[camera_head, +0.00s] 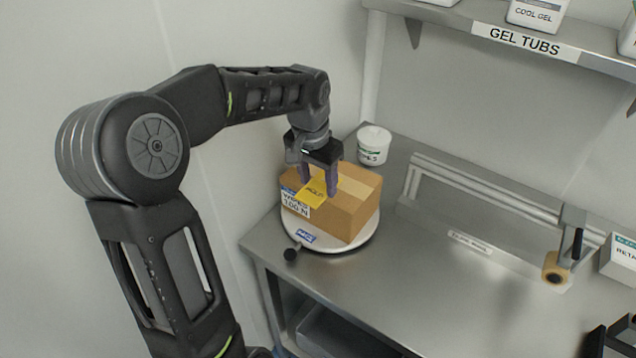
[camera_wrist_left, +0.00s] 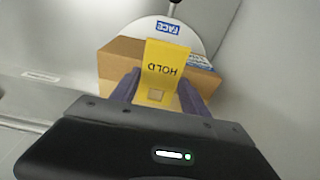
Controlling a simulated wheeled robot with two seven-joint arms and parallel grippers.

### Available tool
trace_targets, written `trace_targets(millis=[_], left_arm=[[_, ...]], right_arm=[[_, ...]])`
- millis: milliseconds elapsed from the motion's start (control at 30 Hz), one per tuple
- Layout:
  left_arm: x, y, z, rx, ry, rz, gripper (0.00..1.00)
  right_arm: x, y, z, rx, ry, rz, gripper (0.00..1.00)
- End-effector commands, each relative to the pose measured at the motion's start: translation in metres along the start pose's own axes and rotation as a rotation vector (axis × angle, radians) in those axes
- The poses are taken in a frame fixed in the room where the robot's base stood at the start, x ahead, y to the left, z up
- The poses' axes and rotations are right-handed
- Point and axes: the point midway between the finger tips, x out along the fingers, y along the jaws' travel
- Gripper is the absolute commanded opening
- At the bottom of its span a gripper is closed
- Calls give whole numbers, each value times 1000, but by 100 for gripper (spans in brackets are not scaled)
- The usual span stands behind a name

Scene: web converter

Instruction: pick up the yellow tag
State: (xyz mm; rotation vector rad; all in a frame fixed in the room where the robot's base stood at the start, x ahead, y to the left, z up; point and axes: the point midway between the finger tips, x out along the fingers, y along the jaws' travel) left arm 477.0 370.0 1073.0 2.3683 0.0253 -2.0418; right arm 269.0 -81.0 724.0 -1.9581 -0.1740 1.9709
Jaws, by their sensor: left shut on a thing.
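The yellow tag (camera_head: 317,193) lies over the top edge of a cardboard box (camera_head: 350,212), beside a white label on the box. In the left wrist view the yellow tag (camera_wrist_left: 163,70) reads "HOLD" and has a small square mark. My left gripper (camera_head: 319,190) points down at the box top, with its purple fingers on either side of the tag. In the left wrist view the fingers (camera_wrist_left: 162,95) are shut on the tag. The tag's near end is hidden by the gripper body. My right gripper is not in view.
The box sits on a round white turntable (camera_head: 352,245) with a dark knob (camera_head: 291,254). A white tub (camera_head: 373,145) stands close behind it. A metal rail fixture (camera_head: 480,205) is to the right. A shelf (camera_head: 520,42) hangs above.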

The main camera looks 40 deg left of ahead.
Motion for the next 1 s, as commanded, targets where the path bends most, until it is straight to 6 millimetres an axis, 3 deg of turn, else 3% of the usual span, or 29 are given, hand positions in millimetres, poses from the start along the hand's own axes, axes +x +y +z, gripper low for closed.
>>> trace_targets(millis=[167,400,600,1000], left_arm=[[-20,0,-4,0,7,-3,16],[-67,0,-12,1,7,-2,16],[-93,0,-15,0,4,-1,16],[-98,0,-15,0,2,0,16]], right_arm=[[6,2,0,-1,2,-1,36],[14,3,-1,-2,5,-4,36],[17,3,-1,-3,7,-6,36],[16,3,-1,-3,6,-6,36]])
